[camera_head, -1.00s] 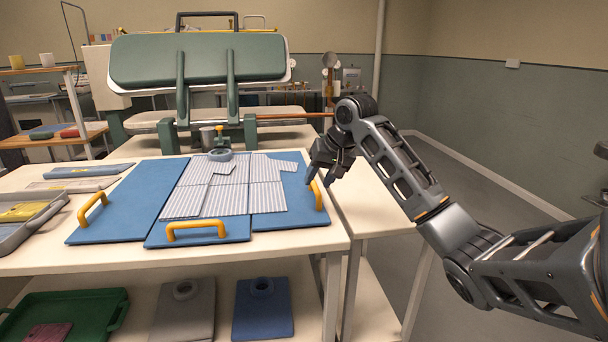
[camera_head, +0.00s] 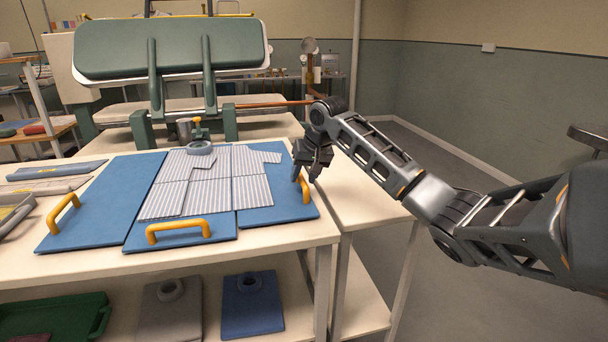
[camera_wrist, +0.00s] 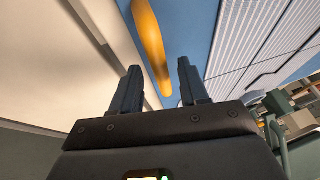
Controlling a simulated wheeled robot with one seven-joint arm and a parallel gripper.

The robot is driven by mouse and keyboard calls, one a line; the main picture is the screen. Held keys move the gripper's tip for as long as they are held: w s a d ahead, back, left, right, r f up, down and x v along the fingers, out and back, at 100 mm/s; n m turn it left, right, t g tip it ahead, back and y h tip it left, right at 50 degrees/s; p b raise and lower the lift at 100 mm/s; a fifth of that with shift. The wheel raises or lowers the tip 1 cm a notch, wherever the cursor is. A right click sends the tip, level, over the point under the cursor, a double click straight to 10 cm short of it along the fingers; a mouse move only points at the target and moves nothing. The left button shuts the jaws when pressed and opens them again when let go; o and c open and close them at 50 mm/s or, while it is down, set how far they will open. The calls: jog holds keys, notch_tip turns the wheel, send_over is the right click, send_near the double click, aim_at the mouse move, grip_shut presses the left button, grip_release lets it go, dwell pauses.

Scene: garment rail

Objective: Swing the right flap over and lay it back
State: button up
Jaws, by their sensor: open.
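A blue folding board lies flat on the white table, with a grey-and-white striped shirt (camera_head: 205,183) spread over it. Its right flap (camera_head: 283,205) lies flat, with the right part of the shirt on it and a yellow handle (camera_head: 303,187) at its outer edge. My gripper (camera_head: 306,180) is at that handle, pointing down. In the wrist view my gripper (camera_wrist: 157,85) is open, and the yellow handle (camera_wrist: 150,40) shows beyond and between its fingers. I cannot tell whether a finger touches it. The left flap (camera_head: 105,195) and the lower flap (camera_head: 180,240) lie flat, each with a yellow handle.
A green press (camera_head: 170,50) stands behind the table. A grey tray (camera_head: 15,212) and thin boards (camera_head: 50,178) lie at the left. A lower shelf holds a green tray (camera_head: 55,318) and a blue board (camera_head: 252,305). Free floor lies to the right.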

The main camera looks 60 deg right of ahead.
jog(key=shift+c, duration=0.4)
grip_shut()
